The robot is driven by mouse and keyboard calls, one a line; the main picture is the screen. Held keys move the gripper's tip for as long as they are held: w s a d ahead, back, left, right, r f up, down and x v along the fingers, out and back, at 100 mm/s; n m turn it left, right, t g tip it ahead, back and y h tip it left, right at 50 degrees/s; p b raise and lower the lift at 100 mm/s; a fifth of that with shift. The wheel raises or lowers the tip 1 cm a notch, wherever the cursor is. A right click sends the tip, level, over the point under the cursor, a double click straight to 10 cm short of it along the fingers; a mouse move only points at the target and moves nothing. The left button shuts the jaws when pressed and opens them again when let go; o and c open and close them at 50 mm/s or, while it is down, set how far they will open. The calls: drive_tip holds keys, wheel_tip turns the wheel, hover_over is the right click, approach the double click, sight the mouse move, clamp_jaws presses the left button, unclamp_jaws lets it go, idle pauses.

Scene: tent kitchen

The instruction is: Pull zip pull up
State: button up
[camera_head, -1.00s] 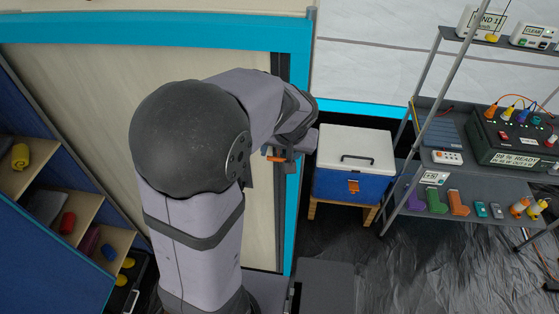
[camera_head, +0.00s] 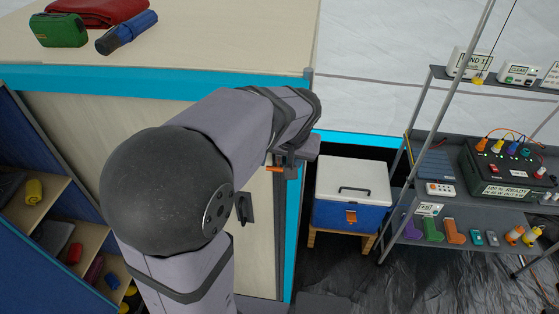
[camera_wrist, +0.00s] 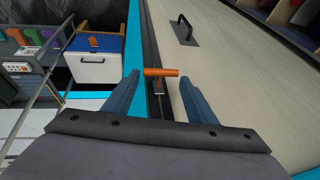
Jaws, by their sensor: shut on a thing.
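The zip pull is an orange crossbar on a short dark stem. It shows in the wrist view (camera_wrist: 161,72), in front of a dark vertical track along the cabinet's edge, and as a small orange piece in the head view (camera_head: 275,169). My gripper (camera_wrist: 160,82) is shut on the zip pull, one blue-grey finger on each side of it. In the head view my gripper (camera_head: 290,163) is partly hidden by my own wrist, near the upper right corner of the cabinet front. The exact finger contact is hard to see.
A pale panel with a black handle (camera_head: 246,208) lies left of the track. A white-and-blue cooler (camera_head: 350,195) stands right of my gripper, beside a grey shelf rack (camera_head: 470,207).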

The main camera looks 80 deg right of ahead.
drive_tip(key=o, duration=1.4)
drive_tip(key=shift+d+r, duration=0.1)
drive_tip(key=shift+r, duration=0.1)
drive_tip(key=shift+c, duration=0.2)
drive_tip(key=shift+o, duration=0.9)
drive_tip(key=b+v, duration=0.3)
drive_tip(key=v, duration=0.4)
drive_tip(key=shift+a+r, duration=0.15)
drive_tip(key=shift+a, duration=0.1)
